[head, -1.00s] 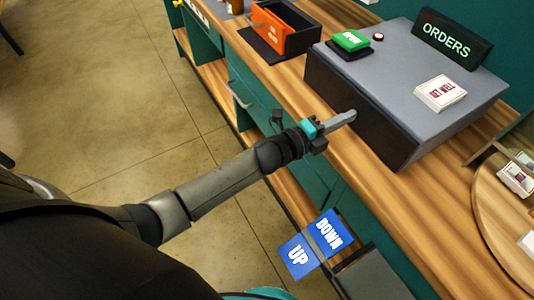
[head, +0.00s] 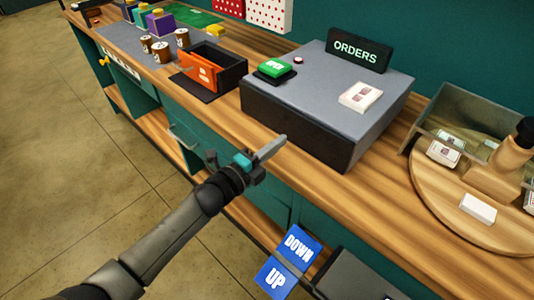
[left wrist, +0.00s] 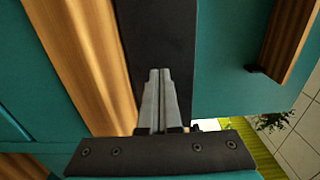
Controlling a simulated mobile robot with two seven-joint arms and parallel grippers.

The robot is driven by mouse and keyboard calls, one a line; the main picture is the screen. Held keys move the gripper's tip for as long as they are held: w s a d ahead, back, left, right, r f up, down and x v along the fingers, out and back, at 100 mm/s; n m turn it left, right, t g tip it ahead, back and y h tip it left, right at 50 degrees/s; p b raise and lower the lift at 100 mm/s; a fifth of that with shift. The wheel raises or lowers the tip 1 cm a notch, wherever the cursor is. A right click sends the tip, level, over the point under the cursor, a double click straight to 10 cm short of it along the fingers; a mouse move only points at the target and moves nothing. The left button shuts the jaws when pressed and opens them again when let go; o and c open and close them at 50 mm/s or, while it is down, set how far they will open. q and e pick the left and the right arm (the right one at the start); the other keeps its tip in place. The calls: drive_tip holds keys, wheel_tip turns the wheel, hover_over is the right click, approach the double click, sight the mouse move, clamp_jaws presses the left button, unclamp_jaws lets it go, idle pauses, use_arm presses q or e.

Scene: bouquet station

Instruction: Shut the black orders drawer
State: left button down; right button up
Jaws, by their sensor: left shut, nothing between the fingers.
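The black orders drawer (head: 290,121) is the dark front of the grey-topped box (head: 330,85) on the wooden counter, below the ORDERS sign (head: 359,50). In the head view this front looks flush with the box, with no gap visible. My left gripper (head: 283,140) is shut and empty, its fingertips just in front of the drawer's lower edge. In the left wrist view the shut fingers (left wrist: 160,72) point along a black panel (left wrist: 158,35), probably the drawer front; I cannot tell whether they touch it. My right gripper is not in view.
A green button (head: 275,67) and white cards (head: 360,96) lie on the box. An orange-fronted black tray (head: 203,72) stands to its left, a round wooden board (head: 430,200) to its right. Blue UP and DOWN signs (head: 288,262) are below the counter.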

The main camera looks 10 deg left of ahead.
use_arm(q)
drive_tip(key=shift+v, duration=5.3)
drive_tip(key=s+a+f+n+g+y+b, duration=0.1)
drive_tip(key=s+a+f+n+g+y, duration=0.3)
drive_tip(key=f, duration=0.6)
drive_tip(key=s+a+f+n+t+y, duration=0.1)
drive_tip(key=s+a+f+n+y, duration=0.3)
drive_tip(key=f, duration=0.6)
drive_tip(key=s+a+f+n+g+y+b, duration=0.1)
drive_tip(key=s+a+f+n+g, duration=0.1)
drive_tip(key=f+n, duration=0.6)
drive_tip(key=s+f+n+g, duration=0.2)
drive_tip(key=s+f, duration=0.4)
drive_tip(key=s, duration=0.3)
drive_tip(key=s+f+n+g+y, duration=0.1)
drive_tip(key=s+f, duration=0.4)
drive_tip(key=s, duration=0.5)
drive_tip(key=s+d+f+n+g, duration=0.1)
drive_tip(key=s+f+n+g, duration=0.2)
drive_tip(key=s, duration=0.6)
wheel_tip(320, 180, down, 4)
drive_tip(key=g, duration=0.2)
drive_tip(key=shift+s+n+g+y+b, duration=0.3)
drive_tip(key=shift+n+b, duration=0.1)
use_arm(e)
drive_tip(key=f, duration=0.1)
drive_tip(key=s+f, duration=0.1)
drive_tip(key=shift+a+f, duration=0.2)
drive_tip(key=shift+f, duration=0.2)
